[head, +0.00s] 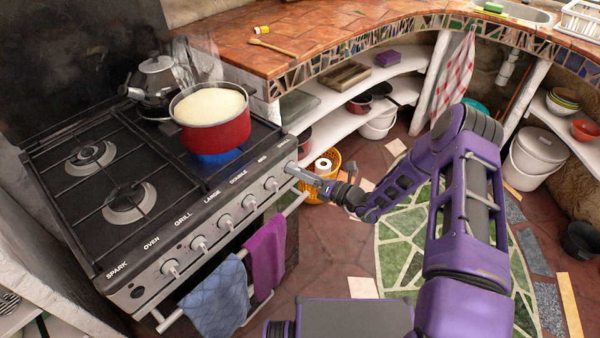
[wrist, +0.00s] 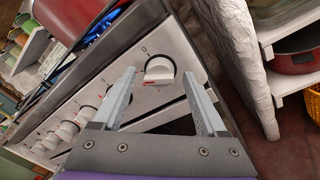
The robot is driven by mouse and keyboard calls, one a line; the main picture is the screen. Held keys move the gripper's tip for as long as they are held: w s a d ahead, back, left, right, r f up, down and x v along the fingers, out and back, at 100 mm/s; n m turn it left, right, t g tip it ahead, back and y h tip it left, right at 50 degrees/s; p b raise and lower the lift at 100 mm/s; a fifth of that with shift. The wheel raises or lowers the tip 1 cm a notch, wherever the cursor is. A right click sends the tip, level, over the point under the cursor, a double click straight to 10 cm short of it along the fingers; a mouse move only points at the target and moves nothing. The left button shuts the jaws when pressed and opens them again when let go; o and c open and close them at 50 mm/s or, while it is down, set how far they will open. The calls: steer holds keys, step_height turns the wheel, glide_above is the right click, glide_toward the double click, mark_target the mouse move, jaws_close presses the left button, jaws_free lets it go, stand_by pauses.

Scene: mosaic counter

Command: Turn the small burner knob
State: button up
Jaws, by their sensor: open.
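The small burner knob (wrist: 160,68) is the white knob at the right end of the stove's front panel. In the wrist view it sits between the fingertips of my gripper (wrist: 159,76), with a red mark near its lower left edge. My gripper is open, one finger on each side of the knob; I cannot tell whether either finger touches it. In the head view my gripper (head: 293,169) reaches the panel's right end from the right and largely hides this knob.
Several other knobs (head: 225,221) line the panel to the left. A red pot (head: 222,133) stands over a blue flame (head: 217,157). A kettle (head: 155,82) is behind it. Towels (head: 214,296) hang on the oven rail. A pale post (wrist: 234,50) stands right of the panel.

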steer(key=shift+c, duration=0.2)
jaws_close()
stand_by(0.3)
steer(key=n, duration=0.3)
steer(key=shift+n, duration=0.4)
steer(key=n, duration=0.4)
steer(key=shift+h+b, duration=0.4)
steer(key=n, duration=0.4)
steer(key=shift+r, duration=0.1)
steer(key=shift+n+h+b, duration=0.3)
steer(key=shift+n+b, duration=0.1)
steer(key=shift+n, duration=1.2)
steer(key=shift+r, duration=0.1)
